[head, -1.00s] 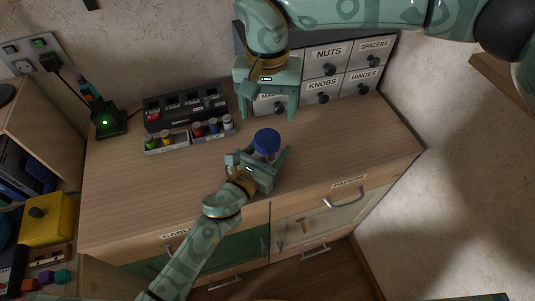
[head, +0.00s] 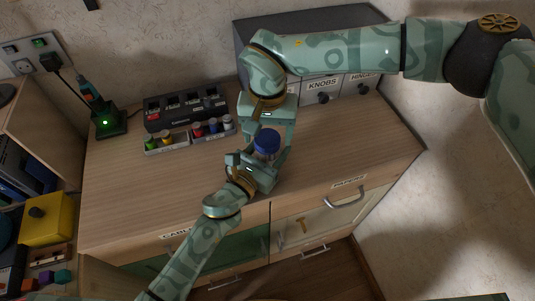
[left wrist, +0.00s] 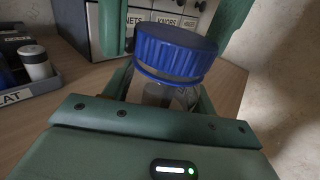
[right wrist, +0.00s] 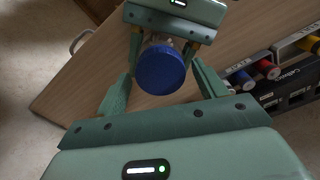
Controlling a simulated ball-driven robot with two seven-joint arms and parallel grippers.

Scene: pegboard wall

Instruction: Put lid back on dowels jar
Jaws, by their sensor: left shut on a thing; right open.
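The jar (left wrist: 158,94) is clear glass with pale contents, seen in the left wrist view. Its ribbed blue lid (left wrist: 175,50) sits at the mouth and looks slightly tilted there; I cannot tell if it is seated. The lid also shows in the head view (head: 267,142) and the right wrist view (right wrist: 160,69). My left gripper (head: 261,160) is shut on the jar, above the front part of the worktop. My right gripper (head: 268,136) is open, reaching down from above, with its fingers on either side of the lid, apart from it.
A label-fronted drawer cabinet (head: 322,85) stands at the back of the wooden worktop (head: 130,200), partly hidden by my right arm. A black charger rack (head: 186,106) and trays of coloured bottles (head: 190,135) lie to the left. The worktop's right side is clear.

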